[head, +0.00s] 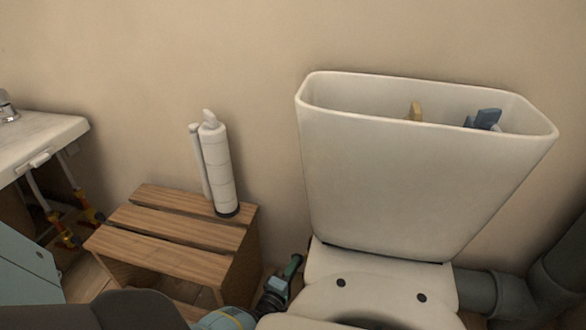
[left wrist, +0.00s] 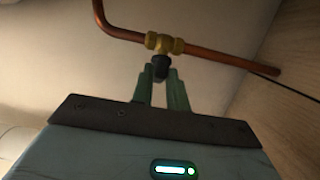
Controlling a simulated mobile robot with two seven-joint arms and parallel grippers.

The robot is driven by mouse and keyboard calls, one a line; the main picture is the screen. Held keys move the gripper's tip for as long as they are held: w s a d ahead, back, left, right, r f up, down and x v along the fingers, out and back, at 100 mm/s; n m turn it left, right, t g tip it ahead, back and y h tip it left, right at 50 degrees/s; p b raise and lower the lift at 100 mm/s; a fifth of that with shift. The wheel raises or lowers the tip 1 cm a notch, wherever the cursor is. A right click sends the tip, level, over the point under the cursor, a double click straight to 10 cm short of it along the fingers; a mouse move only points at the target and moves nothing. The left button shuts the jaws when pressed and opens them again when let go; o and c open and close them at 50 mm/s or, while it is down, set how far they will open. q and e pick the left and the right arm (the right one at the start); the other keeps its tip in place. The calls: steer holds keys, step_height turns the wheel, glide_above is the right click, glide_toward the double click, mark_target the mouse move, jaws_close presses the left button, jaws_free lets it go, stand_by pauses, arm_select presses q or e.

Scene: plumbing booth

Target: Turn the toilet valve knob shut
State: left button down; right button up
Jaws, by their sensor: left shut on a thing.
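The toilet valve is a brass fitting (left wrist: 165,43) on a copper pipe (left wrist: 225,60), seen in the left wrist view. Its small dark knob (left wrist: 161,67) points toward my left gripper (left wrist: 161,82). The two green fingers are shut on the knob, one on each side of it. In the head view my left gripper (head: 292,268) reaches low beside the toilet, between the wooden step stool and the bowl. The valve and knob are hidden in that view. The toilet's white tank (head: 390,180) stands open without a lid. My right gripper is not in view.
A wooden step stool (head: 175,257) stands left of the gripper, with a white cartridge-like tube (head: 217,165) on it. The toilet bowl (head: 360,305) is close on the right. A grey drain pipe (head: 480,292) runs behind it. A sink (head: 40,140) is at far left.

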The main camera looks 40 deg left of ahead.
arm_select(q)
steer(key=shift+a, duration=0.1)
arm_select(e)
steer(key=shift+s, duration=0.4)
arm_select(q)
steer(key=c, duration=1.4)
jaws_free()
steer(key=shift+s, duration=0.1)
